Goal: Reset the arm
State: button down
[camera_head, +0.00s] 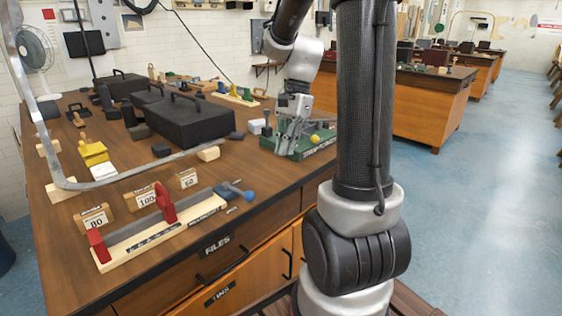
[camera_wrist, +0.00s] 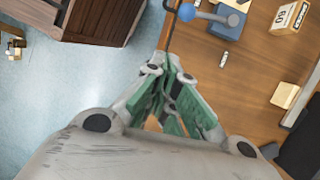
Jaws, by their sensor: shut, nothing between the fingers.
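I cannot tell whether the gripper touches the stand. In the wrist view my gripper (camera_wrist: 172,82) has its green-padded fingers drawn together at the tips, with nothing held. The blue ball handle (camera_wrist: 187,12) of a tool lies beyond the fingertips in the wrist view. My upright arm hides part of the bench's right side.
Black toolboxes (camera_head: 190,120) fill the middle of the bench. A curved metal strip (camera_head: 130,177) arches over the left side. Blue floor (camera_head: 480,200) is clear at right.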

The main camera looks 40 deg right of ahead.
jog(key=shift+d+r, duration=0.1)
jog(key=shift+r, duration=0.25)
dwell(0.3)
